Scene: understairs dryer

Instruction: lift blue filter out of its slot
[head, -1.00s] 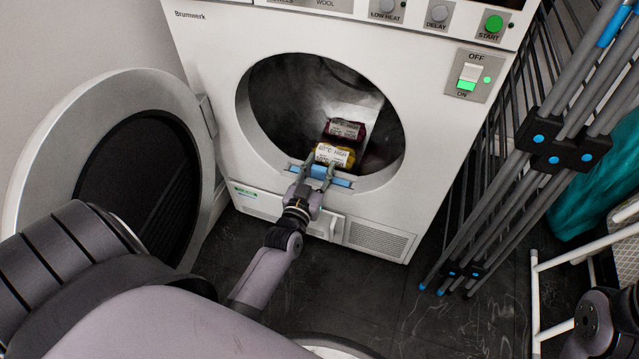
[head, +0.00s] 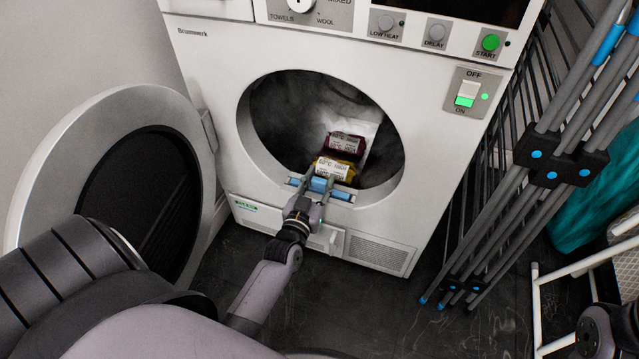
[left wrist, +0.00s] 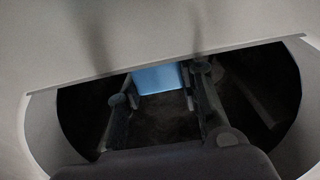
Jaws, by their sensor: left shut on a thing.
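The blue filter (head: 319,184) sits at the lower lip of the dryer's round opening. Blue strips show to either side of my fingers along the lip. My left gripper (head: 317,182) is shut on the filter from the front, one finger at each side. In the left wrist view the filter (left wrist: 158,80) is a flat blue face between the two fingers (left wrist: 162,92). Its lower part is hidden in the lip, and I cannot tell how far it is raised.
A yellow-and-white labelled pack (head: 334,168) and a dark red one (head: 345,144) lie in the drum just behind the filter. The round door (head: 45,150) stands open at left. A folded rack (head: 550,160) stands at right.

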